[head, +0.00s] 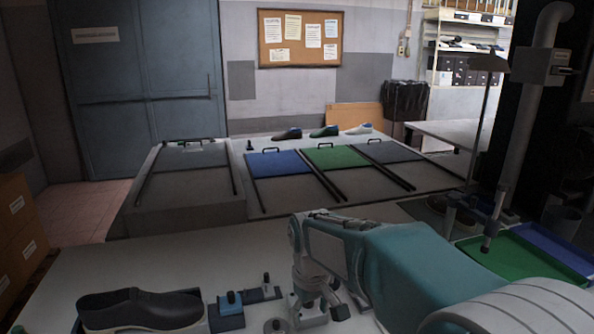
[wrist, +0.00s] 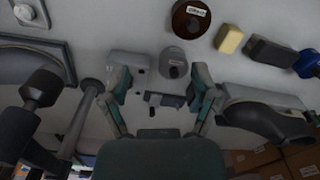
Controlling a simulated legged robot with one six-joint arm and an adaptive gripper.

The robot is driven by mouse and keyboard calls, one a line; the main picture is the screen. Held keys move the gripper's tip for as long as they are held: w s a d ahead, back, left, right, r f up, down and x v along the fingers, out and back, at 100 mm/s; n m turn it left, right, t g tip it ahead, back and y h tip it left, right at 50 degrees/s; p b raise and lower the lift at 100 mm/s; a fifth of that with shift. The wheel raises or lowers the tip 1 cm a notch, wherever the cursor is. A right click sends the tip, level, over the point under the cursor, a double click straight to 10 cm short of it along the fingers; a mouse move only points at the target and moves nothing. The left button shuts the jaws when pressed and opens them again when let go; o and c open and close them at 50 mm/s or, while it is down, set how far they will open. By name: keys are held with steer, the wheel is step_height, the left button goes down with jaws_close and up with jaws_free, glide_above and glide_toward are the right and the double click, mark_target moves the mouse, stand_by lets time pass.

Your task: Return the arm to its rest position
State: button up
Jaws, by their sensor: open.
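My teal arm reaches in from the lower right of the head view, with my gripper (head: 320,306) at its end, pointing down over the near bench. In the wrist view my gripper (wrist: 160,84) has its two fingers spread apart, with nothing held between them. A small grey fixture (wrist: 166,101) shows beyond the gap; I cannot tell its distance. A dark shoe-shaped last (head: 140,310) lies on the bench to the left of the gripper, and it also shows in the wrist view (wrist: 268,120).
Close left of the gripper stands a blue-topped block (head: 228,306). A green tray (head: 520,268) and a blue tray (head: 552,250) lie at right, near a lamp post (head: 487,130). Behind, a counter holds blue (head: 275,164) and green (head: 335,157) panels. Several lasts (head: 324,131) stand at its back.

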steer(key=s+d+r+m+t, duration=0.2)
steer(key=s+d, duration=0.4)
steer(key=s, duration=0.3)
steer(key=s+d+r+m+t, duration=0.3)
steer(key=s+d, duration=0.3)
steer(key=s, duration=0.4)
steer(key=shift+s+d+r+m+t, duration=0.15)
steer(key=shift+d+r+m+t, duration=0.25)
steer(key=shift+m, duration=0.3)
